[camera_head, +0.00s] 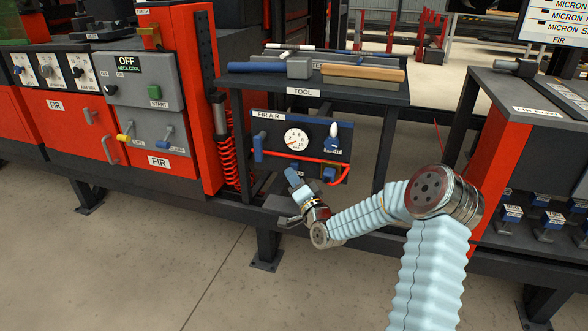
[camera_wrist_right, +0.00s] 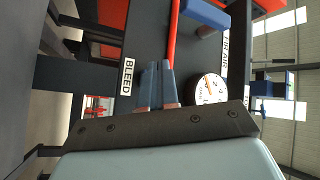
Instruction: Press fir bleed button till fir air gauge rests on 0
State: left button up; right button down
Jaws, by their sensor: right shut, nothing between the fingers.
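The fir air panel (camera_head: 342,158) stands below the tool shelf, with a round white gauge (camera_head: 296,138) on it. The gauge also shows in the right wrist view (camera_wrist_right: 209,87), partly covered by my gripper body; its needle is too small to read. The BLEED label (camera_wrist_right: 127,77) sits beside my fingers in the right wrist view. My right gripper (camera_head: 290,173) is shut and empty, its blue fingers pointing up at the panel's lower part under the gauge. I cannot make out the bleed button, nor whether the fingertips touch anything. My left gripper is out of view.
A red hose (camera_head: 309,158) crosses the panel below the gauge. A blue-white knob (camera_head: 332,137) is right of the gauge, and a blue fitting (camera_head: 328,173) sits low right. The tool shelf (camera_head: 375,92) overhangs the panel. Red coiled hose (camera_head: 227,160) hangs to the left.

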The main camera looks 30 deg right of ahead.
jog(key=shift+w+d, duration=0.2)
jog(key=shift+d, duration=0.05)
jog(key=shift+w+d+b, duration=0.3)
jog(key=shift+d+b, duration=0.05)
dwell(0.7)
dwell(0.4)
jog(key=shift+s+a+b, duration=0.3)
jog(key=shift+s+a, duration=0.3)
jog(key=shift+a, duration=0.1)
jog(key=shift+s+a+b, duration=0.65)
jog(key=shift+s+a, duration=0.95)
jog(key=shift+a, duration=0.3)
